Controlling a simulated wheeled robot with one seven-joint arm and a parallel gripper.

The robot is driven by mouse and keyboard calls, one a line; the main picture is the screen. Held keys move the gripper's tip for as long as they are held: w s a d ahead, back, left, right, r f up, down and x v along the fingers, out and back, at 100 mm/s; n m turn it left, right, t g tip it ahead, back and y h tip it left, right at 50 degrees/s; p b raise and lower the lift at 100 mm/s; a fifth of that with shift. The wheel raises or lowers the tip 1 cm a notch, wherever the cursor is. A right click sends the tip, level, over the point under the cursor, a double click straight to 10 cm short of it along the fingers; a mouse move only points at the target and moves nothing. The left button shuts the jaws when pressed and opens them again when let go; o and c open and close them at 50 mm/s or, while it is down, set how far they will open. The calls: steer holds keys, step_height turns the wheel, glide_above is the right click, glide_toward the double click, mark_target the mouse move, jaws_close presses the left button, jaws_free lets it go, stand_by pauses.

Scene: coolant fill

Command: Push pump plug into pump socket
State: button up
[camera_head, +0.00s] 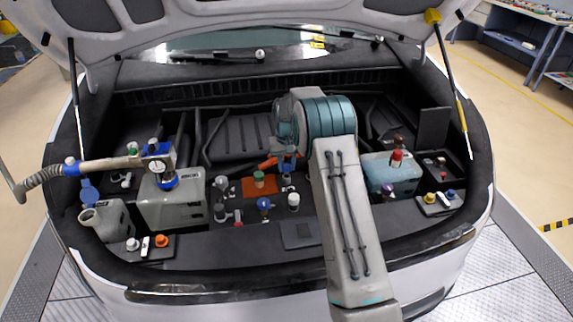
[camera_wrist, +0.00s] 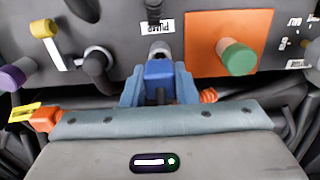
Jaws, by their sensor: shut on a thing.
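In the wrist view my gripper (camera_wrist: 159,88) is shut on a blue plug (camera_wrist: 160,73), which sits between its light-blue fingers. The plug points at a silver-grey socket (camera_wrist: 159,48) beside the upside-down "PUMP" label (camera_wrist: 159,27). The plug's front end is at or very near the socket mouth; I cannot tell whether it is inside. An orange cable piece (camera_wrist: 208,96) shows right of the fingers. In the head view my gripper (camera_head: 287,165) is low over the middle of the engine bay, and my arm hides part of the area to the right.
An orange plate (camera_wrist: 202,50) with a green cap (camera_wrist: 238,58) lies right of the socket in the wrist view. A black hose (camera_wrist: 97,63), a yellow handle (camera_wrist: 44,29) and a purple knob (camera_wrist: 10,78) are left. A grey tank (camera_head: 172,205) stands left in the head view.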

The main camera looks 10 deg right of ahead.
mark_target(287, 162)
steer(key=shift+f+b, duration=0.85)
steer(key=shift+f, duration=0.5)
steer(key=o, duration=1)
steer(key=shift+r, duration=0.1)
step_height(287, 162, up, 14)
steer(key=shift+f+b, duration=0.2)
steer(key=shift+b, duration=0.65)
